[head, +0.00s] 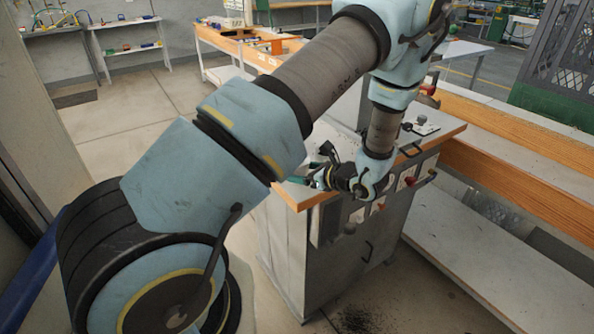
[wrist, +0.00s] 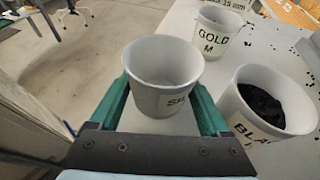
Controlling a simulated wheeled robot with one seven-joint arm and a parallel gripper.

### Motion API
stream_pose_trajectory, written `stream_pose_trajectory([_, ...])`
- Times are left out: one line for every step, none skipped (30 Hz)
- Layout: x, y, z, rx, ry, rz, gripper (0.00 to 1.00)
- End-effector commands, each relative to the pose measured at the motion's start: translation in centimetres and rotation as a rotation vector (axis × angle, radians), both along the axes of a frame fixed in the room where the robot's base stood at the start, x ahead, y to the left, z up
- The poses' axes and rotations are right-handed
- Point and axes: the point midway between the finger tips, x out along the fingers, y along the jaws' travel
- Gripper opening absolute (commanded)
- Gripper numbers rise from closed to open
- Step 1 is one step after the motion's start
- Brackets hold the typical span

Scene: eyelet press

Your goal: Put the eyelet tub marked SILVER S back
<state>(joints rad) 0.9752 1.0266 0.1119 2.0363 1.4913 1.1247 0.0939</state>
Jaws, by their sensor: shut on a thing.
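The pale grey tub (wrist: 163,72) is in the middle of the wrist view, upright and empty inside as far as I see. Its label starts "SI"; the rest is hidden by a finger. My gripper (wrist: 166,95) is shut on this tub, with a green finger on each side. In the head view my gripper (head: 322,178) is at the left end of the wooden-edged cabinet top. The tub cannot be made out there. I cannot tell whether its base touches the surface.
A tub marked GOLD M (wrist: 212,32) stands behind the held tub. A tub marked BLA… (wrist: 240,112), full of black pieces, stands close on the right. Small dark pieces lie scattered on the pale top (wrist: 268,48). Open floor (wrist: 85,50) lies left.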

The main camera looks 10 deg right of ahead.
Motion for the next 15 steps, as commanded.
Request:
stream_pose_trajectory([0.00, 0.00, -0.20, 0.001, -0.001, 0.000, 0.21])
stream_pose_trajectory([0.00, 0.00, -0.32, 0.001, -0.001, 0.000, 0.21])
stream_pose_trajectory([0.00, 0.00, -0.45, 0.001, -0.001, 0.000, 0.21])
stream_pose_trajectory([0.00, 0.01, -0.35, 0.000, 0.000, 0.000, 0.82])
stream_pose_trajectory([0.01, 0.02, -0.30, 0.000, 0.000, 0.000, 0.86])
stream_pose_trajectory([0.00, 0.01, -0.29, 0.000, 0.000, 0.000, 0.90])
stream_pose_trajectory([0.00, 0.01, -0.29, 0.000, 0.000, 0.000, 0.94])
stream_pose_trajectory([0.00, 0.01, -0.29, 0.000, 0.000, 0.000, 0.97])
stream_pose_trajectory([0.00, 0.01, -0.29, 0.000, 0.000, 0.000, 1.00])
stream_pose_trajectory([0.00, 0.01, -0.29, 0.000, 0.000, 0.000, 1.00])
stream_pose_trajectory([0.00, 0.02, -0.28, 0.000, 0.000, 0.000, 1.00])
stream_pose_trajectory([0.00, 0.02, -0.28, 0.000, 0.000, 0.000, 1.00])
stream_pose_trajectory([0.00, 0.01, -0.28, 0.000, 0.000, 0.000, 1.00])
stream_pose_trajectory([0.00, 0.01, -0.28, 0.000, 0.000, 0.000, 1.00])
stream_pose_trajectory([-0.01, 0.01, -0.26, 0.000, 0.000, 0.000, 1.00])
